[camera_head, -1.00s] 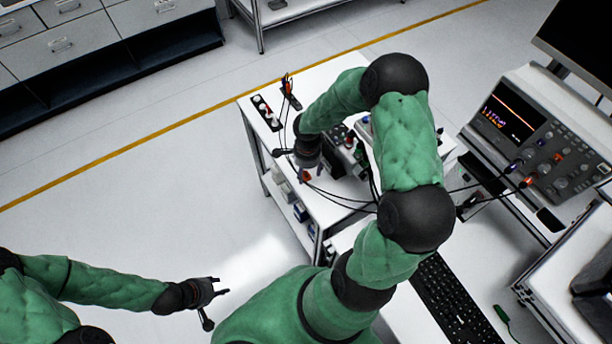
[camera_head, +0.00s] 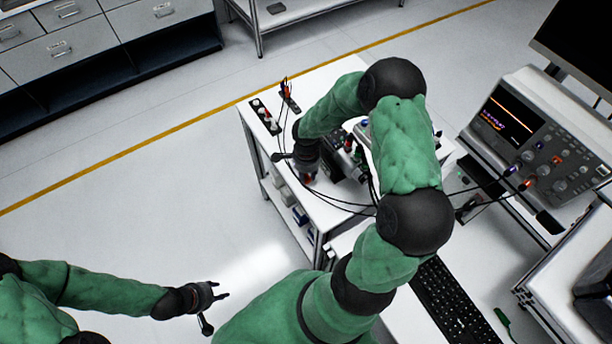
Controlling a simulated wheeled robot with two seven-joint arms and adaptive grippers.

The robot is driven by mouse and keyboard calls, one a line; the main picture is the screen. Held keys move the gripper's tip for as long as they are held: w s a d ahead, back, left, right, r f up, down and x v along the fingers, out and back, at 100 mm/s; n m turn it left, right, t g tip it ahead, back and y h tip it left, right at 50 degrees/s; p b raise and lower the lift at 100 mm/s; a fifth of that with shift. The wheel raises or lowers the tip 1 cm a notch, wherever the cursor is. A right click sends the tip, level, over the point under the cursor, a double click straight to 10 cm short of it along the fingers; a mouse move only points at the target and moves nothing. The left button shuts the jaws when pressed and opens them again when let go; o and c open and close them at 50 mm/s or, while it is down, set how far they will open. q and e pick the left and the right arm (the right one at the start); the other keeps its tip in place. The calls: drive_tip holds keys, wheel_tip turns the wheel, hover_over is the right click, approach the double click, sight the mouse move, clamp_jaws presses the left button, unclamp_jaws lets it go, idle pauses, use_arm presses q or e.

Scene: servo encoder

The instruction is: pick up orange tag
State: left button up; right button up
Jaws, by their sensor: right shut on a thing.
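The orange tag (camera_head: 309,178) is a small orange-red patch at the left side of the white cart top, mostly hidden by my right gripper. My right gripper (camera_head: 305,176) reaches down over the cart and is shut on the orange tag, low at the cart surface. My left gripper (camera_head: 225,292) is at the lower left over the floor, far from the tag. It looks open and empty.
The white cart (camera_head: 326,213) carries a black strip with round knobs (camera_head: 265,116), a stand with cables (camera_head: 289,97) and small devices (camera_head: 346,160). Black cables loop close to my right gripper. A keyboard (camera_head: 452,305) and an instrument with a screen (camera_head: 540,140) are at right.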

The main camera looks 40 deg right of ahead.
drive_tip(key=shift+r, duration=0.55)
drive_tip(key=s+a+r, duration=0.8)
drive_tip(key=a+r, duration=0.3)
drive_tip(key=shift+a+r+p, duration=0.2)
drive_tip(key=shift+p, duration=0.2)
drive_tip(key=w+a+f+n+b, duration=0.2)
drive_tip(key=w+f+n, duration=0.3)
drive_tip(key=n, duration=0.5)
drive_tip(key=w+a+f+n+b, duration=0.2)
drive_tip(key=w+f+n+b, duration=0.3)
drive_tip(key=w+n, duration=0.4)
drive_tip(key=shift+a+n, duration=0.15)
drive_tip(key=shift+n, duration=0.25)
